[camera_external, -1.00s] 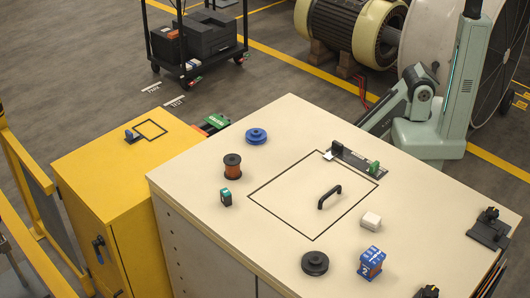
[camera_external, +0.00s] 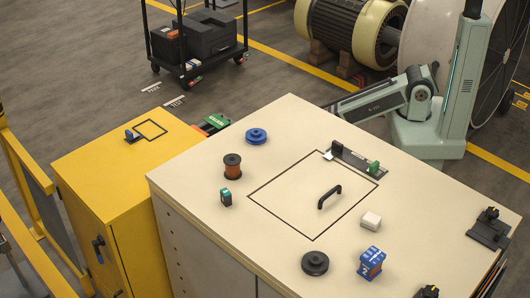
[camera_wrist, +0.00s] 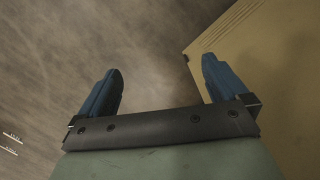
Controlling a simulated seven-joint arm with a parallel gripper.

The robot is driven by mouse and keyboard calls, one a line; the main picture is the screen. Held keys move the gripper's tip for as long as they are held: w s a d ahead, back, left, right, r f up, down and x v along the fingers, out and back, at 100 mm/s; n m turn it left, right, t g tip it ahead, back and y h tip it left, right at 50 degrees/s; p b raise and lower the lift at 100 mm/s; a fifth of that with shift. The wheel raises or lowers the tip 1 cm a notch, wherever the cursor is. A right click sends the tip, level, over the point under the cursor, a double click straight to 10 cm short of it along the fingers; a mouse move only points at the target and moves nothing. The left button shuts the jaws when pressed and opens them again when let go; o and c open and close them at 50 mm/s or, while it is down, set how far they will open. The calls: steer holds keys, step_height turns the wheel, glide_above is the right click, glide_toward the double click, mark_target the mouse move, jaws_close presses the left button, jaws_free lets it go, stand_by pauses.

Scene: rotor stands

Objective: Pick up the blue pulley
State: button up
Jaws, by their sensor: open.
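The blue pulley (camera_external: 256,136) lies flat near the back left edge of the cream cabinet top (camera_external: 290,125) in the external view. My gripper (camera_wrist: 160,85) shows in the wrist view with its two blue fingers wide apart and nothing between them. Below it are the grey floor and a side of a cabinet. The pulley does not show in the wrist view.
A rail fixture (camera_external: 352,158) lies near the back edge.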

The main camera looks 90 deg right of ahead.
steer(key=w+d+r+n+t+h, duration=0.1)
steer(key=w+d+r+t, duration=0.1)
steer(key=w+d+r, duration=0.45)
steer(key=w+d+r+t, duration=0.2)
steer(key=w+d+r, duration=0.1)
steer(key=w+r, duration=0.65)
steer(key=w+a+r+n+t, duration=0.1)
steer(key=w+a+r, duration=0.55)
steer(key=r, duration=0.25)
steer(key=w+a+r+t, duration=0.1)
steer(key=w+a+r, duration=0.5)
steer(key=r, duration=0.4)
step_height(320, 180, up, 24)
steer(key=n+y, duration=0.4)
steer(key=n, duration=0.1)
glide_above(257, 131)
steer(key=s+d, duration=0.4)
steer(key=shift+g+y, duration=0.3)
steer(key=shift+x, duration=6.7)
steer(key=shift+a+r, duration=0.1)
steer(key=shift+a, duration=0.1)
